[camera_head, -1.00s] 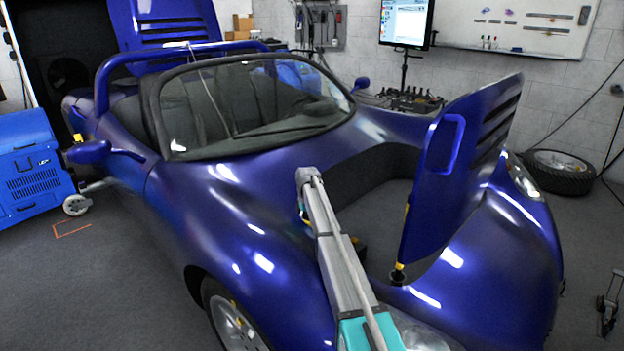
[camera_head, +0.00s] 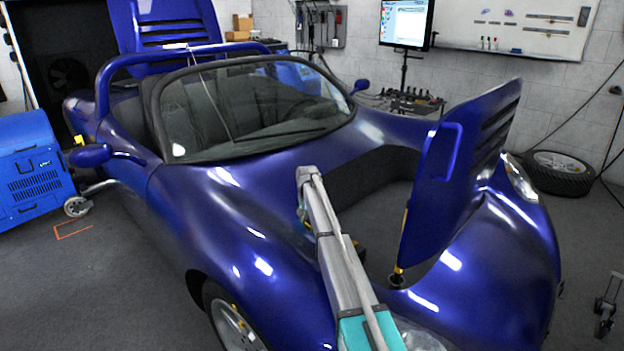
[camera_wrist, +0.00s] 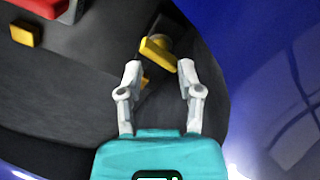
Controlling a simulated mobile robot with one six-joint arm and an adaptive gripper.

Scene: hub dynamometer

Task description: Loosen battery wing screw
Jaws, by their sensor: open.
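My gripper (camera_wrist: 160,69) is open in the wrist view, its two pale fingers spread apart and empty. A yellow winged piece (camera_wrist: 156,52), which looks like the wing screw, lies just beyond the fingertips, between them and slightly above in the picture. It sits on a dark, rounded part and appears tilted. I cannot tell whether a fingertip touches it. A smaller yellow bit shows beside the left finger, partly hidden.
A raised blue hood panel (camera_head: 455,175) stands right of my arm, and blue bodywork (camera_wrist: 290,70) borders the wrist view's right side. A red part (camera_wrist: 42,6) and a yellow block (camera_wrist: 22,36) lie at its upper left. Dark bay surfaces surround the fingers.

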